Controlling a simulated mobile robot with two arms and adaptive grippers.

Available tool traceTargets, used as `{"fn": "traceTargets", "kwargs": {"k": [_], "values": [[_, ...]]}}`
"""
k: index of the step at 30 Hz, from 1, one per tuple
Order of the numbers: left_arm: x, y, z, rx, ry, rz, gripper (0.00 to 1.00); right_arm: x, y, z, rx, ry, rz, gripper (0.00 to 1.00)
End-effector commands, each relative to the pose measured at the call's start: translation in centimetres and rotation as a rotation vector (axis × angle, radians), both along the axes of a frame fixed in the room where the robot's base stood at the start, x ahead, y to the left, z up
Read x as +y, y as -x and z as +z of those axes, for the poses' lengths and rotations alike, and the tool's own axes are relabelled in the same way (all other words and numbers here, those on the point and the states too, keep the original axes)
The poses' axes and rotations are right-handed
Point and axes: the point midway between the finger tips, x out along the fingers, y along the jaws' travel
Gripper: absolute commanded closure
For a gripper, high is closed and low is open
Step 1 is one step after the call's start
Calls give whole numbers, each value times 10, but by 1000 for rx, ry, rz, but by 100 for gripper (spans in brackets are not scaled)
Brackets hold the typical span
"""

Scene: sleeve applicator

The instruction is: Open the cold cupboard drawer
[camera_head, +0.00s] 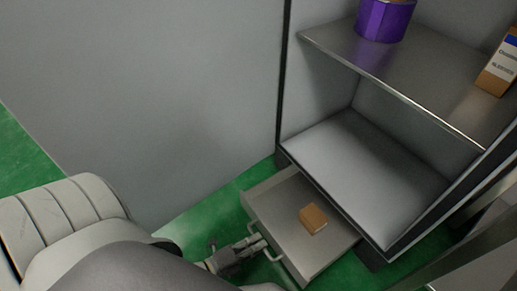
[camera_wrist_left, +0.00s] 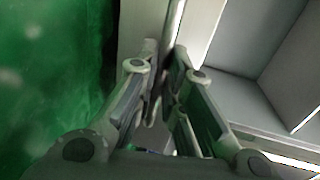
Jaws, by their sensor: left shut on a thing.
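The drawer (camera_head: 277,210) under the cold cupboard (camera_head: 345,165) stands pulled out, and its inside shows in the head view. A small brown box (camera_head: 313,218) lies in it. My left gripper (camera_head: 260,244) is at the drawer's front, shut on the drawer handle (camera_head: 275,256). In the left wrist view the fingers (camera_wrist_left: 165,75) are close together at the pale drawer front, and they hide most of the handle. My right gripper is in neither view.
A shelf (camera_head: 400,68) above holds a purple container (camera_head: 385,18) and a box with a label (camera_head: 497,70). A large grey panel (camera_head: 160,90) stands left of the cupboard. Green floor (camera_head: 195,228) lies clear left of the drawer.

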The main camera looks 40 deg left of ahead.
Motion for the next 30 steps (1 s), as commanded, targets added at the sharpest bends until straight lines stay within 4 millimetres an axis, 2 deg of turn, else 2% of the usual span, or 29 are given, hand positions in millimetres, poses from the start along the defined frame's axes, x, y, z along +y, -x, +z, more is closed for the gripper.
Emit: {"fn": "traceTargets", "kwargs": {"k": [5,6,10,22,26,30], "values": [[0,1,-1,2,1,1,100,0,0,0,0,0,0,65],[0,1,-1,2,1,1,86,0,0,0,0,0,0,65],[0,0,-1,2,1,1,70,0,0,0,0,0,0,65],[2,5,0,3,0,0,69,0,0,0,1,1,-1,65],[7,22,3,6,-2,0,69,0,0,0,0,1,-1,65],[17,49,9,6,-1,1,69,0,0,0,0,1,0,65]]}}
